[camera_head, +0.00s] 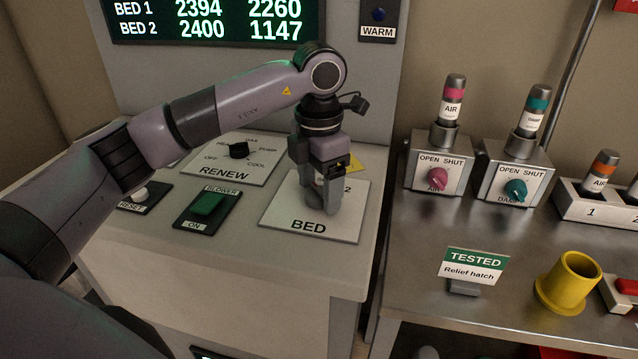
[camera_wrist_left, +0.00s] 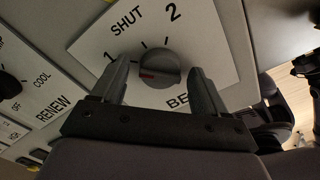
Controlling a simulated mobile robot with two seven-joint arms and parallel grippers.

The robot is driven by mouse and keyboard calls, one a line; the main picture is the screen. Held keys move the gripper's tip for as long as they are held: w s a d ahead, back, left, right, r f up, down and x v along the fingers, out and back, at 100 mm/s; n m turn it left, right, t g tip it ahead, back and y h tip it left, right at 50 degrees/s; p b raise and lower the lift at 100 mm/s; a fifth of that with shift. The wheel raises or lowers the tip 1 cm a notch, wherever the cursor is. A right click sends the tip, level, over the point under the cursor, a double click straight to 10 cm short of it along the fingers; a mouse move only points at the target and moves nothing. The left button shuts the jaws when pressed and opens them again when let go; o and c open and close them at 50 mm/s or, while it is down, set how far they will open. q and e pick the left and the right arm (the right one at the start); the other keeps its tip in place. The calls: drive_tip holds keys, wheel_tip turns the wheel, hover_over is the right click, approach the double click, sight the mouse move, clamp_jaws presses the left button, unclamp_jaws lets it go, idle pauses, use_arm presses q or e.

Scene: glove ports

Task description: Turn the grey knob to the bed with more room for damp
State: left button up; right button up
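The grey knob (camera_wrist_left: 158,70) sits on the white BED plate (camera_head: 302,223), which carries the words 1, SHUT and 2. A red mark on the knob points to the left, nearest the side of the 1. My left gripper (camera_head: 323,203) points down over the plate. In the left wrist view its two fingers (camera_wrist_left: 161,86) stand open on either side of the knob, with gaps to it. In the head view the gripper mostly hides the knob. The display (camera_head: 215,22) reads BED 1 2394 2260 and BED 2 2400 1147; its column headings are out of view. My right gripper is not seen.
The RENEW plate (camera_head: 223,172) with a black knob, a green BLOWER button (camera_head: 207,205) and a RESET button (camera_head: 139,195) lie left of BED. On the metal bench are the AIR (camera_head: 437,177) and DAMP (camera_head: 515,190) valves and a yellow cup (camera_head: 568,283).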

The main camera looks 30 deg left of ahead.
sight(319, 190)
use_arm(q)
drive_tip(key=shift+r, duration=3.55)
drive_tip(key=shift+s, duration=0.1)
